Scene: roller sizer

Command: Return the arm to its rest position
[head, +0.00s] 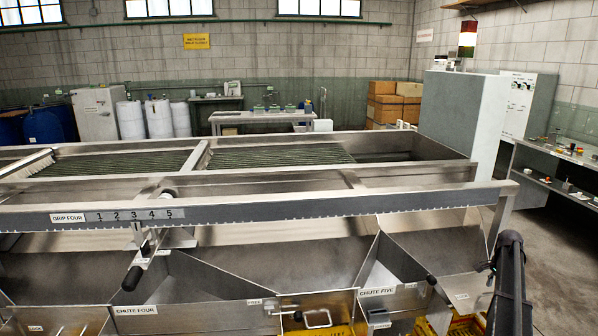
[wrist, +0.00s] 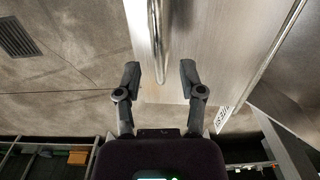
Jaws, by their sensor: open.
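My gripper (wrist: 160,76) shows in the wrist view with its two dark fingers spread apart and nothing between their tips. Beyond the fingertips is a pale metal panel (wrist: 178,60) with a thin bright metal bar (wrist: 155,35) running along it. I cannot tell how far the bar is from the fingers. In the head view a dark upright arm link (head: 510,275), which looks like mine, stands at the lower right. The gripper itself cannot be made out there.
The roller sizer fills the middle, with a long front rail (head: 300,205) marked "GRIP FOUR". Below it are metal chutes, including chute four (head: 190,285) and chute five (head: 400,262), and yellow crates (head: 340,328). A grey cabinet (head: 460,115) and bench (head: 555,160) stand right; floor shows there.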

